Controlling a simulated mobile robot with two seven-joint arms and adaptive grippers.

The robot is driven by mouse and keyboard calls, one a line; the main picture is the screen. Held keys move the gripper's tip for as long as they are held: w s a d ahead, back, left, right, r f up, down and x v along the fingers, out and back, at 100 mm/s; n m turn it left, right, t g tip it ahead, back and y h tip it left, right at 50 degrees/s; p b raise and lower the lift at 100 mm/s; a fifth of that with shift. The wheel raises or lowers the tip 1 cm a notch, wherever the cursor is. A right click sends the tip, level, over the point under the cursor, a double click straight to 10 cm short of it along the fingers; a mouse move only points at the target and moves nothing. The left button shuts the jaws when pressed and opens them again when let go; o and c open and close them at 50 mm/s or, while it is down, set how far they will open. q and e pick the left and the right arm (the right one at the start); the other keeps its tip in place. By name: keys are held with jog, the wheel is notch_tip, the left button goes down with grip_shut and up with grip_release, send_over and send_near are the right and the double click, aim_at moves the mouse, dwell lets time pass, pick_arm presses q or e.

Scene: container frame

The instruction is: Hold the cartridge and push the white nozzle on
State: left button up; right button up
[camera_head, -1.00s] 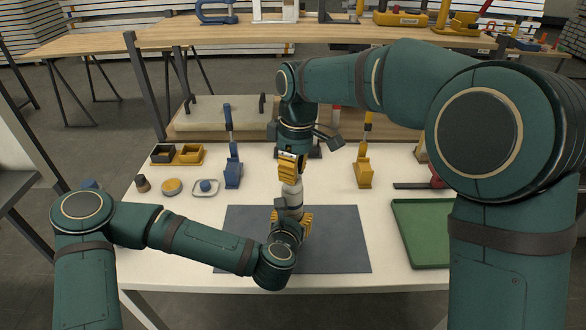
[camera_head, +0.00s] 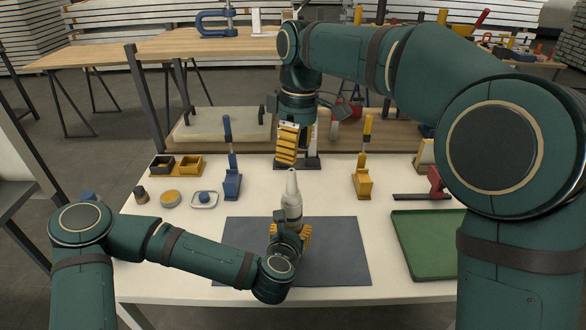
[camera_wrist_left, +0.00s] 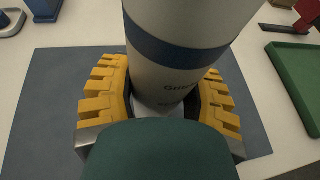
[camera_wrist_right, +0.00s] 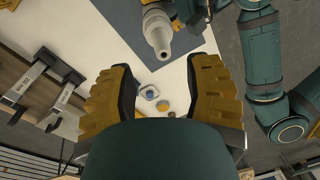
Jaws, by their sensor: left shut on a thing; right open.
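The white cartridge (camera_head: 291,212) stands upright above the dark mat, and its blue band shows in the left wrist view (camera_wrist_left: 180,45). The pale tapered nozzle (camera_head: 291,183) points up from the cartridge's top, in line with it; the nozzle (camera_wrist_right: 158,33) also shows in the right wrist view. I cannot tell how tightly it is seated. My left gripper (camera_head: 291,236) is shut around the cartridge's lower part, yellow fingers on both sides. My right gripper (camera_head: 286,146) is open and empty above the nozzle, apart from it.
The dark mat (camera_head: 340,255) lies under the cartridge. A green tray (camera_head: 425,245) is at the right. A blue-handled tool (camera_head: 232,180) and a yellow-handled tool (camera_head: 362,180) stand behind. Small bins (camera_head: 177,165) and small items (camera_head: 170,198) sit at the left.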

notch_tip(320, 180, up, 3)
jog(key=shift+w+d+r, duration=0.1)
jog(key=shift+d+r, duration=0.05)
jog(key=shift+r, duration=0.05)
pick_arm(q)
jog(key=o, duration=1.4)
jog(key=shift+c, duration=0.2)
